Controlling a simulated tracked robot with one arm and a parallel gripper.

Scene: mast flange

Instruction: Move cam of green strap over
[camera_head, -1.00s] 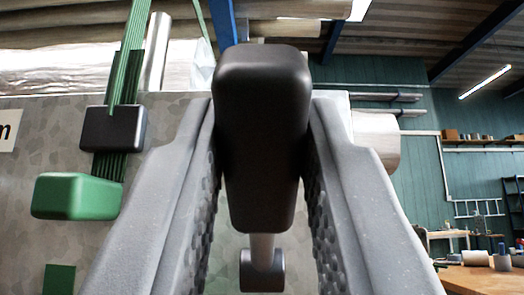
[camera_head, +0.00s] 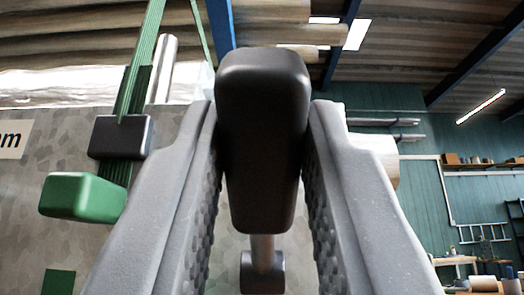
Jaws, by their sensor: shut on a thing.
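The green strap (camera_head: 141,62) hangs down at the left and passes through a black buckle (camera_head: 120,137). A green block (camera_head: 83,198), apparently its cam, sits just below the buckle at the strap's lower end. My gripper (camera_head: 264,120) is in the middle of the view, to the right of the strap and apart from it. It is shut on a black rounded handle (camera_head: 262,140), with a finger along each side. A metal rod (camera_head: 262,249) comes out below the handle and leads to a small dark block (camera_head: 262,273). The fingers hide part of the wall behind.
A grey mottled wall (camera_head: 50,240) stands behind the strap, with a white sign (camera_head: 12,139) at its left and a small green patch (camera_head: 59,282) low down. Blue beams (camera_head: 340,45) cross above. A workbench and shelves (camera_head: 480,165) are far off at right.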

